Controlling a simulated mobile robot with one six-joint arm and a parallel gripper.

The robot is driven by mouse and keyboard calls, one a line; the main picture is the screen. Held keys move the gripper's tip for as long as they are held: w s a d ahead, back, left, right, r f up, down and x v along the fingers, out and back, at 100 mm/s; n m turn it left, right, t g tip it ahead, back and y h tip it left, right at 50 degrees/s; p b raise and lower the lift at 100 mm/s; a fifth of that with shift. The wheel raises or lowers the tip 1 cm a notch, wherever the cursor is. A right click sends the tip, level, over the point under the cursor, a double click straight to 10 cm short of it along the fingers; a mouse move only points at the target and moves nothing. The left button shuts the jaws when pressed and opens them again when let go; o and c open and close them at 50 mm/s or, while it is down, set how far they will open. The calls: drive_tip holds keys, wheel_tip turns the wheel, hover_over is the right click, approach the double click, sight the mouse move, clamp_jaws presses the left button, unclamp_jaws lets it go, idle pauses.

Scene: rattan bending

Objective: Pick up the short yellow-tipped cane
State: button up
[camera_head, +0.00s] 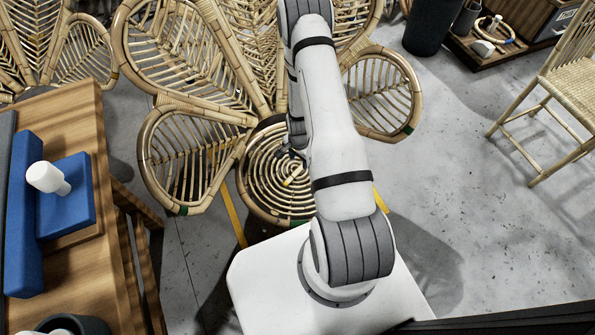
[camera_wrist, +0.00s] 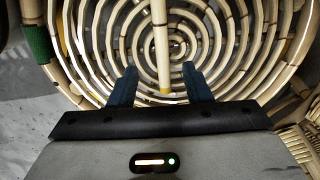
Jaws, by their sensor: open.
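The short cane (camera_wrist: 160,40) runs down the middle of the wrist view, with its yellow tip (camera_wrist: 164,91) at the near end. It lies over a round spiral rattan seat (camera_wrist: 92,62). In the head view the cane (camera_head: 294,173) shows as a small pale stick on the spiral seat (camera_head: 258,190). My gripper (camera_wrist: 159,70) is open, with one dark finger on each side of the cane near its yellow tip. The fingers look apart from the cane. I cannot tell their height above it. In the head view my arm partly hides the gripper (camera_head: 287,153).
Flower-shaped rattan chair panels (camera_head: 185,50) surround the seat. A wooden bench (camera_head: 85,240) with blue blocks (camera_head: 66,197) and a white mallet-like item (camera_head: 48,178) stands left. A rattan chair (camera_head: 570,80) stands right. Grey floor (camera_head: 460,170) is clear between.

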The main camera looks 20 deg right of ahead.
sight(298, 169)
wheel_tip(298, 169, down, 7)
drive_tip(key=b, duration=0.3)
drive_tip(key=shift+w+a+f, duration=0.1)
drive_tip(key=shift+c, duration=0.4)
clamp_jaws()
